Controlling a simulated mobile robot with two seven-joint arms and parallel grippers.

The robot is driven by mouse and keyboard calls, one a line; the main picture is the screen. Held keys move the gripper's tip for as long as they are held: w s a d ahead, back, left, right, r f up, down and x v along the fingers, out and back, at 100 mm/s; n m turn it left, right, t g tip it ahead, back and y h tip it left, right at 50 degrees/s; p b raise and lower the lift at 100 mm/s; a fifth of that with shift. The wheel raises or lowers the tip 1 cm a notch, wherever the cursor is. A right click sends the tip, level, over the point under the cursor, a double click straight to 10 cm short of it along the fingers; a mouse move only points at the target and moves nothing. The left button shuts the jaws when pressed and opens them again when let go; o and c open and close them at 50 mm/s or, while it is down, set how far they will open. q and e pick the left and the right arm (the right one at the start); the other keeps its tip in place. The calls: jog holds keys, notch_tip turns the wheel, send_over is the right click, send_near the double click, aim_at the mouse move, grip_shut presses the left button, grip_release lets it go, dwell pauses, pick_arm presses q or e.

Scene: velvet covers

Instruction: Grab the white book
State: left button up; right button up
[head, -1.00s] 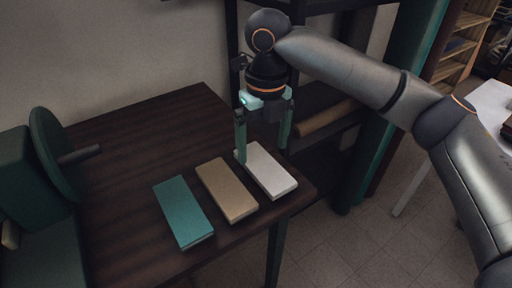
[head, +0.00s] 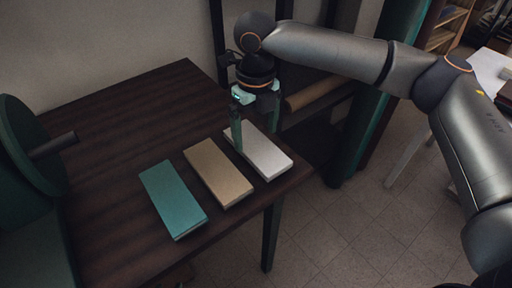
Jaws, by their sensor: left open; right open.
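The white book (head: 263,157) lies flat on the dark wooden table (head: 123,109), near its right edge. My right gripper (head: 255,134) points down over the far end of the white book, open, with nothing visibly held. Its left finger is at the book's left side; its other finger is at the far right side, partly hard to see. I cannot tell whether either finger touches the book. My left gripper is not in view.
A tan book (head: 218,174) lies just left of the white one, and a teal book (head: 172,199) lies left of that. A dark green round object with a rod (head: 31,150) stands at the left. A shelf with a brown roll (head: 318,92) is behind the table.

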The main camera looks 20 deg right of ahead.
aim_at(256, 145)
jog(key=shift+f, duration=1.5)
jog(key=shift+c, duration=0.4)
jog(key=c, duration=1.2)
